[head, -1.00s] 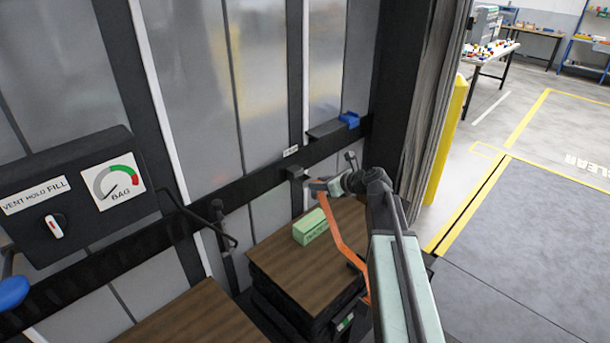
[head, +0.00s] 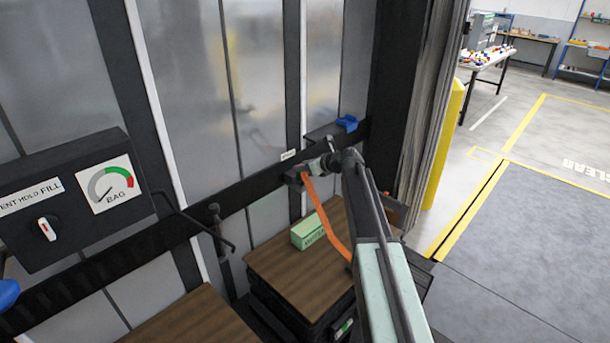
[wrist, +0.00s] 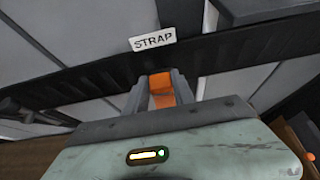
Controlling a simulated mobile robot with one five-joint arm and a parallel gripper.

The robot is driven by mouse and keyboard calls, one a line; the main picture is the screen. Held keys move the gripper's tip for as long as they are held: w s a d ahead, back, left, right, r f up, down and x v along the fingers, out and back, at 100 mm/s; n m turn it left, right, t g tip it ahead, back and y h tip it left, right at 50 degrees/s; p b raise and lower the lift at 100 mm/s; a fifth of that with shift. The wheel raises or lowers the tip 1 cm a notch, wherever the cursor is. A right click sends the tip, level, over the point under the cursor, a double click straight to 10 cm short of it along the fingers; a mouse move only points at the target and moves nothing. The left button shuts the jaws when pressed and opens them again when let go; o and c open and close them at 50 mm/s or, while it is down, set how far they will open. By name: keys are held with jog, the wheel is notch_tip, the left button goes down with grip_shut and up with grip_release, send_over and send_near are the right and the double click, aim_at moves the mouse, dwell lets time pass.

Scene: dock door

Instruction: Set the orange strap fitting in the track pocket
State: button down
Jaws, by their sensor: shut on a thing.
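My gripper (head: 304,172) is shut on the orange strap fitting and is at the black wall track (head: 262,187), close below the small white label (head: 287,155). In the wrist view, the orange fitting (wrist: 161,90) shows between the two grey jaws, with the track (wrist: 95,86) just beyond them. The label there reads STRAP (wrist: 153,39) and sits above the jaws. The orange strap (head: 328,225) hangs from the gripper down to the right. The pocket is hidden behind my gripper, and I cannot tell whether the fitting is inside it.
A green box (head: 308,231) sits on a brown-topped stack (head: 290,272) below the gripper. A black panel with a gauge (head: 110,184) is on the wall at left. A blue item (head: 347,122) is on a ledge at upper right. Open floor (head: 525,260) lies at right.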

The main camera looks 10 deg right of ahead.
aim_at(304, 174)
notch_tip(304, 174, down, 4)
jog(key=b, duration=0.4)
jog(key=shift+w, duration=0.1)
jog(key=shift+r+p, duration=0.25)
jog(key=shift+p, duration=0.05)
jog(key=shift+f, duration=0.1)
jog(key=c, duration=1.5)
grip_release()
jog(key=shift+f, duration=0.15)
jog(key=o, duration=0.4)
jog(key=shift+o, duration=0.2)
